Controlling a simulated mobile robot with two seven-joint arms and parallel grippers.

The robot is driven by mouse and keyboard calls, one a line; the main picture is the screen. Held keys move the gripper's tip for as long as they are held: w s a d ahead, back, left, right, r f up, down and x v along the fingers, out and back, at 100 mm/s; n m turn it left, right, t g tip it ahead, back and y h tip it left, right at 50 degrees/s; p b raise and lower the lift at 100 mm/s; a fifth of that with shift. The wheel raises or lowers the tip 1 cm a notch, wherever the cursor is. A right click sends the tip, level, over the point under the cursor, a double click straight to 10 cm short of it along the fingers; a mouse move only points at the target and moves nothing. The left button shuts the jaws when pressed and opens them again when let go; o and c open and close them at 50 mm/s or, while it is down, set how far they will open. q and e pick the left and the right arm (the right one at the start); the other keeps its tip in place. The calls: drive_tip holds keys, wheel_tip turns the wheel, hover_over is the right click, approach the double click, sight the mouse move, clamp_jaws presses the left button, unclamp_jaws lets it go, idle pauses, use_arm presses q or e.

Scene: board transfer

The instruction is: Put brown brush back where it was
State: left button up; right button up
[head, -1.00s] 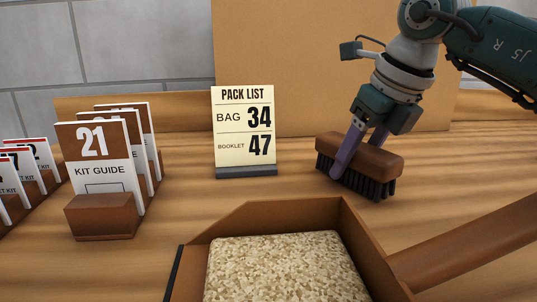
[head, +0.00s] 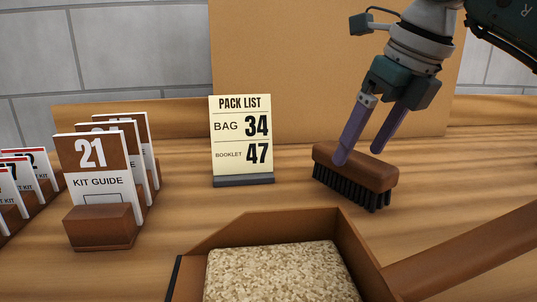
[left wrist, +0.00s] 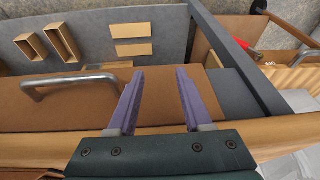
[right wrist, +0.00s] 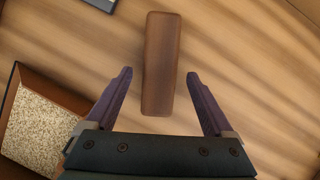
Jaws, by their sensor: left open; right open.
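The brown brush (head: 356,167) stands on the wooden table with its dark bristles down, right of the pack list card. My right gripper (head: 357,158) is open, with its purple fingers just above and around the brush's back. In the right wrist view the brush (right wrist: 162,63) lies ahead of and between the open fingertips (right wrist: 160,75), with a gap on both sides. My left gripper (left wrist: 158,75) is open and empty in the left wrist view, above a brown surface with a metal handle. It does not show in the head view.
A brown scoop-like tray (head: 230,228) with a block of pale grain is at the front. The pack list card (head: 241,140) stands behind it. Kit guide cards in wooden holders (head: 100,228) are at the left. A tan panel (head: 300,60) stands behind.

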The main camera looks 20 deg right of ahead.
drive_tip(key=v, duration=0.7)
drive_tip(key=shift+r+p, duration=0.1)
drive_tip(key=shift+p, duration=0.25)
idle(1.0)
